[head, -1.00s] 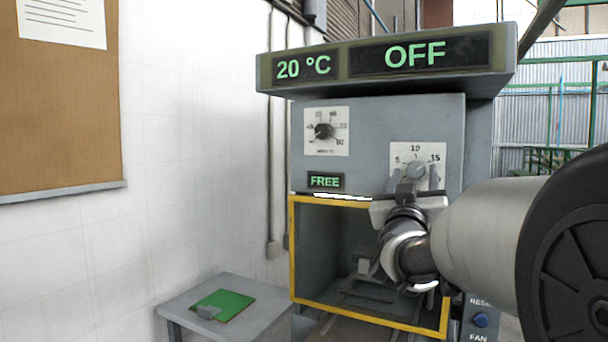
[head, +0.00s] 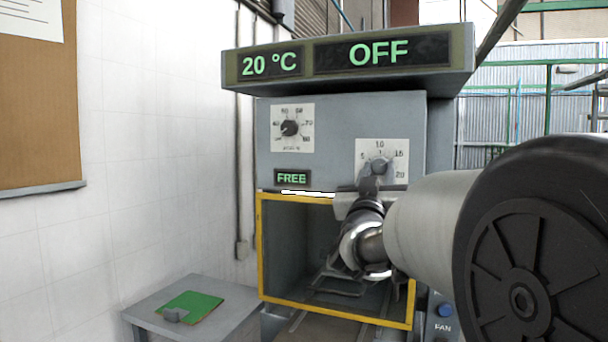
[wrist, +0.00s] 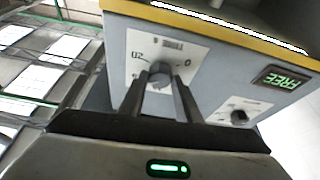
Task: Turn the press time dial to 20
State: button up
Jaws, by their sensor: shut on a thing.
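The press time dial (head: 379,166) is a grey knob on a white plate (head: 400,150) marked 5, 10, 15 and 20, on the front of the grey press. My gripper (head: 370,182) reaches it from the lower right, with its fingers closed on the knob. In the wrist view, the two dark fingers (wrist: 162,88) lie on either side of the knob (wrist: 160,70). The 20 mark shows clear to the right of the knob in the head view. The knob's exact pointer direction is too small to read.
A second dial (head: 290,128) and a FREE display (head: 292,178) are at the left of the panel. The overhead display (head: 385,53) reads OFF. Below is the yellow-framed opening (head: 261,250). A side table (head: 150,308) holds a green plate (head: 190,304); a blue button (head: 445,310) is lower right.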

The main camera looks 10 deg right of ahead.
jog(key=m+b, duration=0.1)
jog(key=m+g+h, duration=0.1)
jog(key=m, duration=0.1)
jog(key=shift+a+f+h+b, duration=0.1)
jog(key=shift+f+h+b, duration=0.1)
jog(key=shift+h+b, duration=0.15)
jog(key=m, duration=0.2)
jog(key=m+g+h+b, duration=0.1)
jog(key=m, duration=0.1)
jog(key=shift+w+a+r+g, duration=0.1)
jog(key=shift+w+g, duration=0.05)
jog(key=shift+g, duration=0.15)
jog(key=m+g, duration=0.1)
jog(key=m, duration=0.1)
jog(key=m+g+h, duration=0.1)
jog(key=m, duration=0.2)
jog(key=shift+a+r+h, duration=0.1)
jog(key=shift+r+h, duration=0.05)
jog(key=shift+h, duration=0.1)
jog(key=shift+w+r+m+g+p, duration=0.1)
jog(key=shift+m+g+p, duration=0.4)
jog(key=shift+m, duration=1.2)
jog(key=shift+m+g, duration=0.3)
jog(key=o, duration=1.1)
jog(key=shift+c, duration=0.2)
jog(key=shift+a, duration=0.15)
